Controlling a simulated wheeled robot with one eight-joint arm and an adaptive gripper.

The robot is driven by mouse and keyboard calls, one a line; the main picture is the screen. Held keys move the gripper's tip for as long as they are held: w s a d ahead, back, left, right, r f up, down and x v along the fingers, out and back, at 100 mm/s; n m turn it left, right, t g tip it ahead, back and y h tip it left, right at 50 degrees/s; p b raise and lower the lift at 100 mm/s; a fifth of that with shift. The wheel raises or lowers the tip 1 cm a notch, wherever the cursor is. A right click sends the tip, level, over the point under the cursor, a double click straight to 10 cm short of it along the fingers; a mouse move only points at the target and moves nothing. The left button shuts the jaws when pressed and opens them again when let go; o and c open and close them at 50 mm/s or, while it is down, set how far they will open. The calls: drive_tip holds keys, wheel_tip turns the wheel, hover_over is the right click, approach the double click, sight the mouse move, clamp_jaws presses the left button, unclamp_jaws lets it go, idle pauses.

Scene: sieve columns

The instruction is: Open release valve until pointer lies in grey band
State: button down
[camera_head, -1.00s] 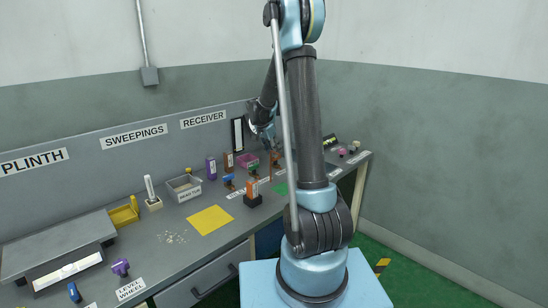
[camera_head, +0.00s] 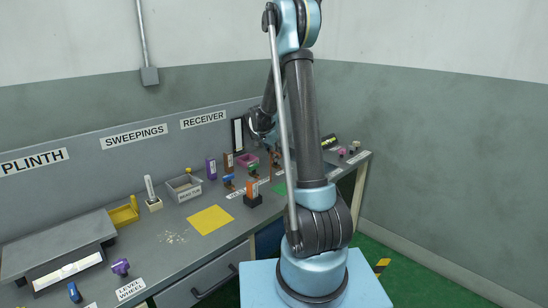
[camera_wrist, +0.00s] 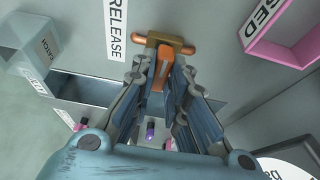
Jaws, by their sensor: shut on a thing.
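My gripper (camera_wrist: 162,68) is shut on the orange lever, whose near part lies between the fingers. In the head view my gripper (camera_head: 262,124) is at the back panel, partly hidden by my arm. A white round face with dark lettering (camera_wrist: 296,166) is cut off at the lower right of the wrist view. I see no pointer or grey band there.
A pink open box (camera_wrist: 296,32) is at the upper right of the wrist view. A grey box marked CATCH (camera_wrist: 30,50) is at the left. On the bench stand a grey tray (camera_head: 185,188), a yellow mat (camera_head: 210,220) and several small colored blocks.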

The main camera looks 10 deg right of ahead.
drive_tip(key=shift+n, duration=0.4)
drive_tip(key=n+t+y, duration=0.1)
drive_tip(key=n, duration=0.3)
drive_tip(key=shift+s+d, duration=0.1)
drive_tip(key=n+y, duration=0.1)
drive_tip(key=n, duration=0.1)
drive_tip(key=n+y, duration=0.1)
drive_tip(key=n, duration=0.1)
drive_tip(key=shift+d+t, duration=0.15)
drive_tip(key=shift+t, duration=0.25)
drive_tip(key=n+y, duration=0.1)
drive_tip(key=n, duration=0.3)
drive_tip(key=shift+d+n+y, duration=0.1)
drive_tip(key=shift+n+y, duration=0.3)
drive_tip(key=shift+n+g+y, duration=0.3)
drive_tip(key=shift+n+y, duration=0.3)
drive_tip(key=shift+n, duration=1.3)
drive_tip(key=c, duration=1.6)
unclamp_jaws()
